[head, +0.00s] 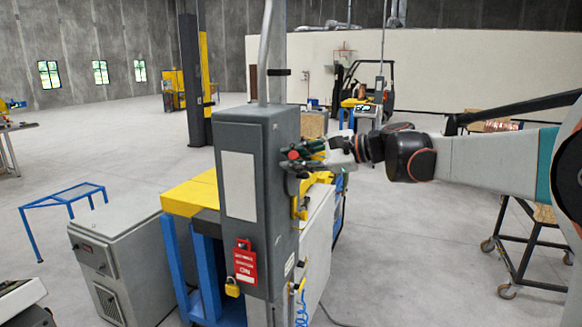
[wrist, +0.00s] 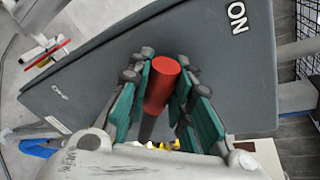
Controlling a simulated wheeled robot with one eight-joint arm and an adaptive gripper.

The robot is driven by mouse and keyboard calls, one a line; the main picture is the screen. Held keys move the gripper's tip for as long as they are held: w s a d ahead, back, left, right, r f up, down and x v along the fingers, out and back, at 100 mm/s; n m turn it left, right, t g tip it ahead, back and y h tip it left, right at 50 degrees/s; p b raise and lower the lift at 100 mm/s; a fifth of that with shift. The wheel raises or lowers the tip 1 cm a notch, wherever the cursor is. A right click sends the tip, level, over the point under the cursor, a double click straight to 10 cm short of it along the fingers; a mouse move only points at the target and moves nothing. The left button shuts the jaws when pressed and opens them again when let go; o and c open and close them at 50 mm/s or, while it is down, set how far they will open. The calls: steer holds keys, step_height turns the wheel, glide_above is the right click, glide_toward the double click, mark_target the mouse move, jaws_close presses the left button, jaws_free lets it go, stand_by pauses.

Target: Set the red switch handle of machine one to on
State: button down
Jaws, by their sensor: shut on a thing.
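The switch handle (wrist: 163,86) has a red cylindrical grip on a dark shaft. It stands out from the side of a grey switch box (head: 239,186). In the wrist view a white ON label (wrist: 237,16) is at the upper right of the box face, and a smaller white label (wrist: 60,93) is at its left. My gripper (wrist: 160,98) has its green-padded fingers on both sides of the red grip, closed on it. In the head view my gripper (head: 303,157) reaches the box from the right, and only the red end of the handle (head: 292,155) shows between the fingers.
A red tag (head: 245,263) and a yellow padlock (head: 232,287) hang on the box front. A yellow-topped blue bench (head: 190,196) stands behind the box, and a grey cabinet (head: 128,255) stands at its left. A wheeled cart (head: 520,260) is at the right. Open floor lies between.

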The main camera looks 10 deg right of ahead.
steer(key=shift+w+d+r+m, duration=0.2)
steer(key=shift+w+r+m, duration=0.05)
steer(key=shift+r+m, duration=0.15)
steer(key=c, duration=1.4)
jaws_free()
steer(key=shift+w+d, duration=0.1)
steer(key=v, duration=1.2)
